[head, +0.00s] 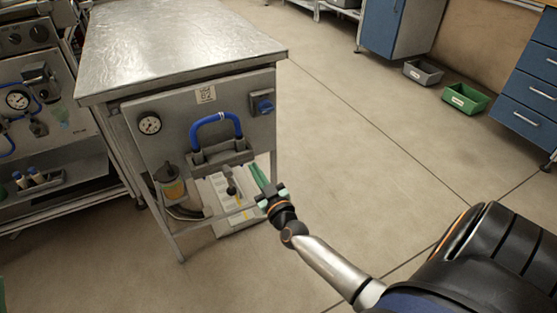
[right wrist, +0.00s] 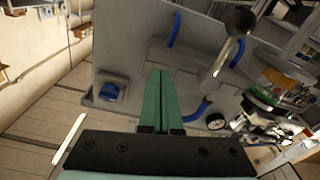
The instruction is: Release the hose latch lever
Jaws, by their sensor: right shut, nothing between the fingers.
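The latch lever (head: 230,187) hangs below the blue hose loop (head: 216,128) on the front panel of the steel bench. It has a dark ball knob on a metal stem. In the right wrist view the lever (right wrist: 239,24) is large and to the right of the fingers. My right gripper (head: 257,170) is just right of the lever in the head view, its green fingers pointing toward the panel. The fingers are shut together and empty in the right wrist view (right wrist: 160,75), with a visible gap to the knob. My left gripper is not in view.
The panel carries a pressure gauge (head: 149,123) and a blue knob (head: 263,104). A yellow-topped filter bowl (head: 171,184) hangs at its lower left. A second bench with gauges (head: 17,100) stands at the left. Open floor (head: 350,150) lies to the right, with a green bin (head: 465,98) beyond.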

